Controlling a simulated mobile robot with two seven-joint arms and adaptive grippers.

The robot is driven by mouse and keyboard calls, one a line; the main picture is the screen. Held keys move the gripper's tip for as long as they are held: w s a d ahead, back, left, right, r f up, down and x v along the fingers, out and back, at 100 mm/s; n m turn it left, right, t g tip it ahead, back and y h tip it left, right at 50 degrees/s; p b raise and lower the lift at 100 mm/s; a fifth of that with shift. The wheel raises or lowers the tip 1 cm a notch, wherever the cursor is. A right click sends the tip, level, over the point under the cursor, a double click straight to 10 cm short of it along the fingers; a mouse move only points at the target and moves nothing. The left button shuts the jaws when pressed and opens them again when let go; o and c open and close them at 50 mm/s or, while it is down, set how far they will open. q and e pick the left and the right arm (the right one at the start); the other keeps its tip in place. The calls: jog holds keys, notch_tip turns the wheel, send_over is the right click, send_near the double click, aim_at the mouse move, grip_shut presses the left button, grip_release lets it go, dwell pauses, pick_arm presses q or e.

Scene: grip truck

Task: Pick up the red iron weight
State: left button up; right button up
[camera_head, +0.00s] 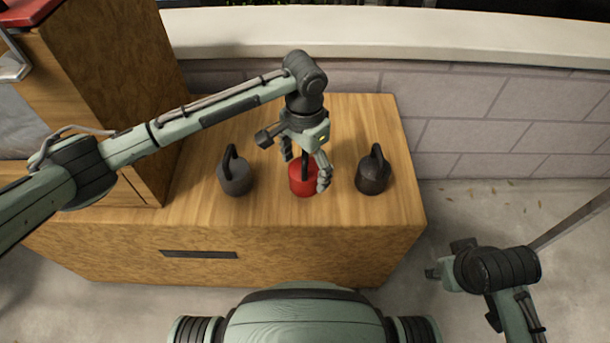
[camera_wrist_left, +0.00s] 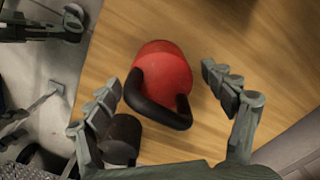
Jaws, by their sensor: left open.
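The red iron weight (camera_head: 301,181) stands on the wooden box top between two dark weights. Its black loop handle shows best in the left wrist view, where the red body (camera_wrist_left: 165,72) is at the upper middle. My left gripper (camera_head: 306,180) is open above the red weight, its fingers pointing down on either side of it. In the left wrist view the open fingers (camera_wrist_left: 166,88) stand apart from the handle, with visible gaps. My right arm is at the lower right, off the box; its gripper (camera_head: 438,273) is small and partly hidden.
A dark weight (camera_head: 235,177) stands left of the red one, and another dark weight (camera_head: 373,174) stands right. A tall wooden cabinet (camera_head: 120,80) rises at the left. A block wall (camera_head: 480,120) runs behind. The front strip of the box top (camera_head: 300,213) is clear.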

pick_arm(q)
jog(key=shift+f, duration=0.15)
pick_arm(e)
jog(key=shift+s, duration=0.25)
pick_arm(q)
jog(key=c, duration=1.9)
jog(key=shift+w+d, duration=0.1)
grip_shut()
jog(key=shift+r, duration=0.7)
notch_tip(320, 180, up, 8)
jog(key=shift+f+p, duration=0.1)
jog(key=shift+p, duration=0.55)
jog(key=shift+r, duration=0.55)
pick_arm(e)
jog(key=x, duration=0.3)
jog(key=shift+w+a, duration=0.15)
jog(key=shift+a, duration=0.15)
